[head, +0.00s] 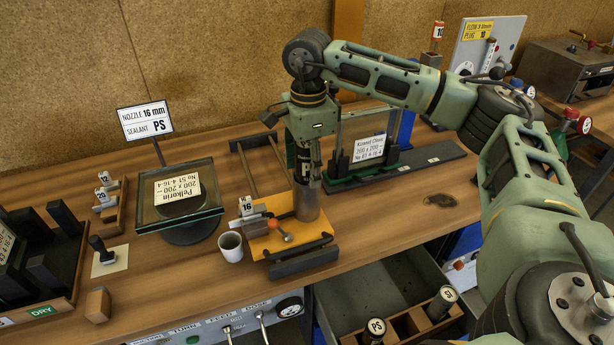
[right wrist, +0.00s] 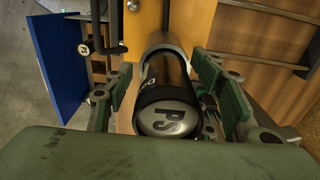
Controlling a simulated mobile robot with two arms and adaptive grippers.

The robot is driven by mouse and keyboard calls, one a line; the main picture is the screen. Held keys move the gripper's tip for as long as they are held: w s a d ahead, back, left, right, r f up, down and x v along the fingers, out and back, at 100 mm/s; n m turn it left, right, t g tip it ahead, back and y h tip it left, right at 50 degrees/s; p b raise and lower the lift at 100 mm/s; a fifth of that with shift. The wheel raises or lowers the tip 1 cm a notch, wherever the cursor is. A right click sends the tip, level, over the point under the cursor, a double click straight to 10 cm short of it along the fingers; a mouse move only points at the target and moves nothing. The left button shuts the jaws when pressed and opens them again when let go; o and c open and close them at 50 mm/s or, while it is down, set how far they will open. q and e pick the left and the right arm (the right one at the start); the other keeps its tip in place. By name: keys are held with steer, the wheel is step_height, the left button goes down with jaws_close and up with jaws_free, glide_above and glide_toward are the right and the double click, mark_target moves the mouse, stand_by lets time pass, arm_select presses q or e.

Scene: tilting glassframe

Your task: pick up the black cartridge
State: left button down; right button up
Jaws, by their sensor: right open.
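The black cartridge (head: 305,168) stands upright in a metal sleeve (head: 307,203) on an orange fixture (head: 277,246). It carries a white PS mark. In the right wrist view the cartridge (right wrist: 168,105) shows its silver PS end between my fingers, with its lower part inside the sleeve. My right gripper (head: 304,140) is above the fixture at the cartridge's upper end. In the right wrist view the right gripper (right wrist: 170,88) is open, with one green-padded finger on each side of the cartridge and gaps visible. My left gripper is not in view.
A white cup (head: 231,247) and a tag marked 16 (head: 246,207) stand left of the sleeve. A glass frame stand (head: 365,145) is close behind it. An open drawer (head: 380,290) below holds a PS cartridge (head: 376,327) and an SJ cartridge (head: 442,300).

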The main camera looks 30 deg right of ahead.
mark_target(307, 143)
steer(key=shift+a, duration=0.1)
steer(key=shift+c, duration=0.5)
jaws_close()
steer(key=shift+r, duration=0.1)
steer(key=shift+w+r, duration=0.1)
steer(key=shift+r, duration=0.5)
step_height(307, 143, up, 8)
steer(key=shift+f+b, duration=0.2)
steer(key=shift+b, duration=0.65)
step_height(307, 143, up, 9)
steer(key=p, duration=0.2)
